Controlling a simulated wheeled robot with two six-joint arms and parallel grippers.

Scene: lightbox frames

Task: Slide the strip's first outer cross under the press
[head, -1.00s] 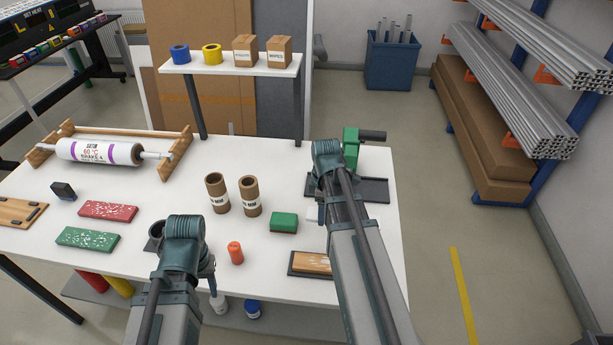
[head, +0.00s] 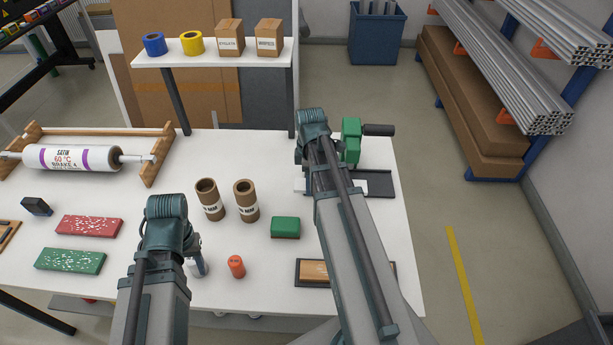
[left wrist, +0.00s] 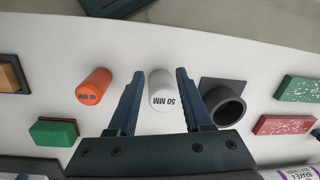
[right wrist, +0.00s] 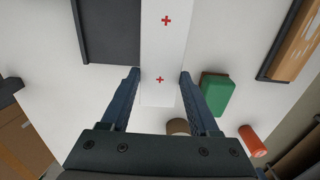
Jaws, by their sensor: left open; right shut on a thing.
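The press (head: 351,140), green with a dark handle, stands at the table's right side on a dark base (head: 378,184). The white strip (right wrist: 165,45) has two visible red crosses in the right wrist view. My right gripper (right wrist: 160,75) is shut on the strip near its end, beside the dark base (right wrist: 108,25). In the head view my right arm hides most of the strip; its contact with the press is hidden. My left gripper (left wrist: 158,75) is open, its fingers either side of a white cylinder marked 50 MM (left wrist: 161,92), apart from it.
An orange cylinder (head: 236,267), a green block (head: 285,227) and two brown tubes (head: 209,200) stand between my arms. A dark round holder (left wrist: 223,101) is beside the left gripper. A wood piece on a dark tray (head: 313,272) lies near the front edge.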

